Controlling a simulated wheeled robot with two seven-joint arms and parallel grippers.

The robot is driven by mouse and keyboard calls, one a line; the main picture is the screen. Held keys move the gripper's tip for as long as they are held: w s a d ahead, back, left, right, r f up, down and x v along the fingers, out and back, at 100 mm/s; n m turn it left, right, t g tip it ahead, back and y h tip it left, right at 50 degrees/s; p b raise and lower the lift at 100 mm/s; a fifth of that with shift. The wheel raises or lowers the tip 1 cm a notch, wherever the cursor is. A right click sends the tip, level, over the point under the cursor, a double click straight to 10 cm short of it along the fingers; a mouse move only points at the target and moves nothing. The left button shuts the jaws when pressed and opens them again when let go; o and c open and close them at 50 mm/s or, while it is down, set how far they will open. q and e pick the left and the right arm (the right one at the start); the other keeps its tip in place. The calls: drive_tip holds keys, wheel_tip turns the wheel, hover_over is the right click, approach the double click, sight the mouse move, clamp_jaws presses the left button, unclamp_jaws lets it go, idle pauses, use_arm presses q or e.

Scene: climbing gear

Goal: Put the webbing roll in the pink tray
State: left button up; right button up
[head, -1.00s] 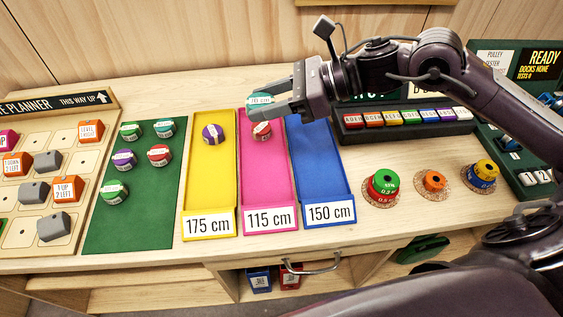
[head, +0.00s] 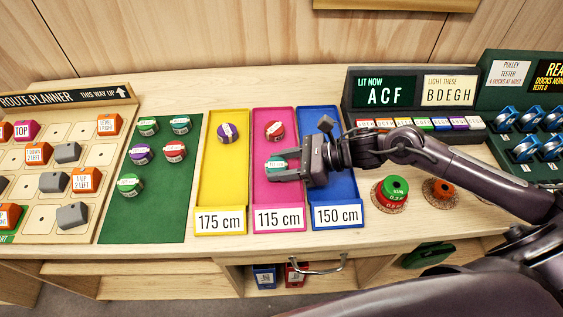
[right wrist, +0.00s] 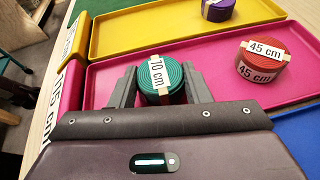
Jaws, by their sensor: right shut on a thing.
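The pink tray (head: 280,192) is marked 115 cm and lies between the yellow and blue trays. My right gripper (head: 282,168) is over its near half, shut on a teal webbing roll (head: 274,163). In the right wrist view the teal roll (right wrist: 161,80) sits between the two fingers and its label reads 70 cm. It is inside the pink tray's outline; I cannot tell whether it touches the tray floor. A red webbing roll (head: 274,130) marked 45 cm lies in the pink tray's far end. My left gripper is out of view.
The yellow tray (head: 208,190) holds a purple roll (head: 228,133). The blue tray (head: 345,190) is partly under my right arm. Several rolls lie on the green mat (head: 165,215) at left. A green and red stack (head: 393,190) stands at right.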

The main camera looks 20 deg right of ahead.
drive_tip(key=shift+f+b, duration=0.2)
drive_tip(key=shift+b, duration=0.15)
drive_tip(key=o, duration=1)
drive_tip(key=shift+r, duration=0.1)
drive_tip(key=shift+d+r+p, duration=0.1)
drive_tip(key=shift+r+p, duration=0.05)
drive_tip(key=shift+p, duration=0.2)
drive_tip(key=v, duration=0.5)
drive_tip(key=shift+s+d, duration=0.2)
drive_tip(key=p+v, duration=0.3)
drive_tip(key=v, duration=0.2)
drive_tip(key=shift+r+p, duration=0.2)
drive_tip(key=shift+p, duration=0.15)
drive_tip(key=shift+s+d+r+p, duration=0.1)
drive_tip(key=shift+s+d+p, duration=0.15)
drive_tip(key=shift+d+p, duration=0.25)
